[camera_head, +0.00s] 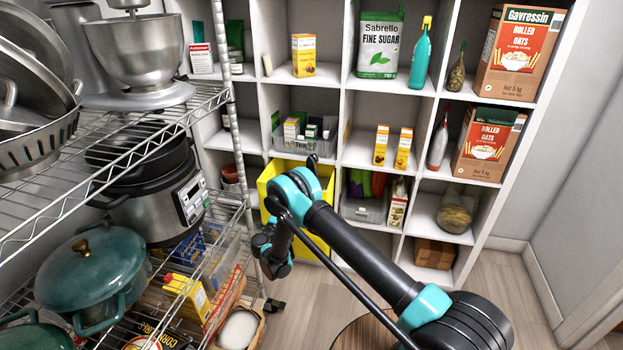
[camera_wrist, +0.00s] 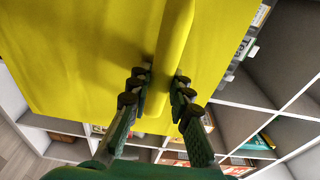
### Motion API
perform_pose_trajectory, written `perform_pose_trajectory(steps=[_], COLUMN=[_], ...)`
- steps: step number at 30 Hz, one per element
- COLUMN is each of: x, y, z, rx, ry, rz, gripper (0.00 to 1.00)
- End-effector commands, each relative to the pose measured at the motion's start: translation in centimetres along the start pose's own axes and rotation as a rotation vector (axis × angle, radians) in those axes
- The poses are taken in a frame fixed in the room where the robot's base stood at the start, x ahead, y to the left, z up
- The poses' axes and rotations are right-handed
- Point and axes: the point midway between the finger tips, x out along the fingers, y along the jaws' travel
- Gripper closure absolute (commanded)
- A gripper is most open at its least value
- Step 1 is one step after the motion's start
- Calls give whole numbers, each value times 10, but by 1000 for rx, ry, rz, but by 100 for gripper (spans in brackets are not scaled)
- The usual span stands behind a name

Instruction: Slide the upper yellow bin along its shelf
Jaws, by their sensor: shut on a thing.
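A yellow bin (camera_head: 268,179) is at the left part of the white cubby shelf in the head view, partly hidden behind my arm. In the wrist view the yellow bin (camera_wrist: 85,60) fills the upper middle, with a raised yellow edge running down between my fingers. My gripper (camera_wrist: 158,84) is shut on this edge, one finger on each side. In the head view the fingers are hidden behind my own arm and wrist.
A wire rack (camera_head: 215,98) with a mixer (camera_head: 135,50), a cooker (camera_head: 170,205) and a teal pot (camera_head: 92,275) stands close on the left. White cubbies (camera_head: 345,95) hold boxes and bottles. Wooden floor (camera_head: 500,295) is clear at right; a round wooden top (camera_head: 365,335) is below my arm.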

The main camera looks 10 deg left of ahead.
Motion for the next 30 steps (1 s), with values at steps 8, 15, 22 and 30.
perform_pose_trajectory(steps=[8, 15, 22, 30], x=[0, 0, 0, -2], y=[0, 0, 2, 1], z=[0, 0, 0, 0], rx=[0, 0, 1, 0], ry=[0, 0, 0, 0], rz=[0, 0, 3, 1], gripper=[61, 56, 43, 43])
